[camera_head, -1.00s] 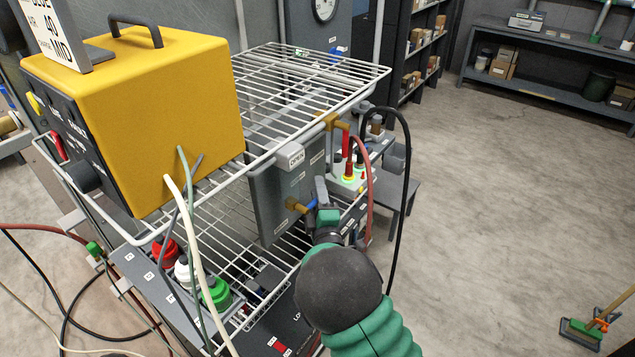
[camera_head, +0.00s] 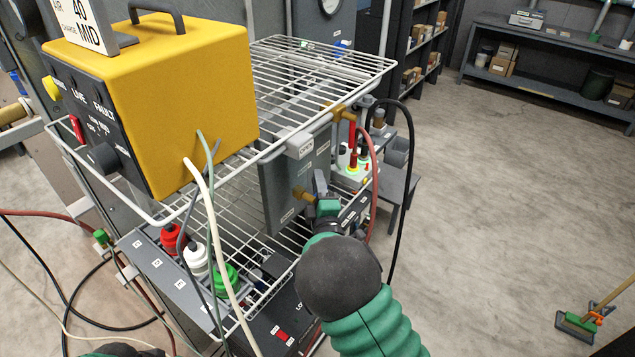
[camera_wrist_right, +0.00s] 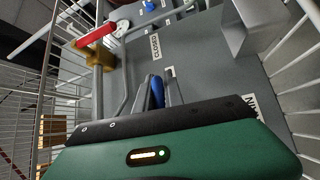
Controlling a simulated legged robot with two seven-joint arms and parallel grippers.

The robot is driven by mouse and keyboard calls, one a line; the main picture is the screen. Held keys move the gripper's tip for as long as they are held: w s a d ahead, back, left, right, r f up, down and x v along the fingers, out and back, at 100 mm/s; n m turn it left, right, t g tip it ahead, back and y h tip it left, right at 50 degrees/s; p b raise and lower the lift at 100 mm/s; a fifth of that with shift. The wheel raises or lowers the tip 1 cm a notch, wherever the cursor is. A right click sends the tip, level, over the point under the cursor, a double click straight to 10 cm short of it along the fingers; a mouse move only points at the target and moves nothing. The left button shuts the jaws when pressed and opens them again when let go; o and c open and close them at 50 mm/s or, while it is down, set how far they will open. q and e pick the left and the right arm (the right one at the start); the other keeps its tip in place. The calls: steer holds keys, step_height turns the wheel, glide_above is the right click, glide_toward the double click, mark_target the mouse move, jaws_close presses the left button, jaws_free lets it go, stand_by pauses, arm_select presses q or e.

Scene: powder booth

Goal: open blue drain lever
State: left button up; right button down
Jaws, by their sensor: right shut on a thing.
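The blue drain lever (camera_wrist_right: 157,90) shows as a small blue piece between my right fingers in the right wrist view. In the head view it is hidden by my right gripper (camera_head: 319,186), which is shut on it at the right side of the grey tank (camera_head: 283,190). A brass fitting (camera_head: 303,195) sticks out of the tank beside the fingertips. A label reading CLOSED (camera_wrist_right: 155,46) is on the grey panel beyond the fingers. The lever's exact angle cannot be told. My left gripper is not in view; only a bit of my left arm shows at the bottom left edge.
A wire rack (camera_head: 330,75) surrounds the tank, with a yellow box (camera_head: 190,90) on its upper shelf. A red handle (camera_wrist_right: 105,31) on a brass valve (camera_wrist_right: 98,58) is near the gripper. A red hose (camera_head: 374,185) and black hose (camera_head: 409,140) hang close right. Open floor lies right.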

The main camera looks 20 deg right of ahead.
steer(key=shift+d+f, duration=0.2)
steer(key=shift+d, duration=0.15)
steer(key=s+a+f+m+g+y+p, duration=0.1)
steer(key=f+m+g+y+p, duration=0.1)
steer(key=p, duration=0.4)
steer(key=s+a+f+m+g+y+p, duration=0.1)
steer(key=f+m+g+y+p, duration=0.1)
steer(key=m+g+p, duration=0.2)
steer(key=s+a+f+m+g+y+p, duration=0.1)
steer(key=a+f+m+g+y+p, duration=0.1)
steer(key=g+p, duration=0.3)
steer(key=shift+s+m+p, duration=0.3)
steer(key=shift+m+p, duration=0.4)
steer(key=shift+p, duration=0.65)
steer(key=shift+s+a+f+p, duration=0.1)
steer(key=shift+a+f+p, duration=0.05)
steer(key=shift+p, duration=0.3)
steer(key=shift+a+f+g+y, duration=0.1)
steer(key=shift+f+g+y, duration=0.05)
steer(key=shift+g+y, duration=0.15)
steer(key=c, duration=1.6)
jaws_free()
steer(key=shift+o, duration=0.7)
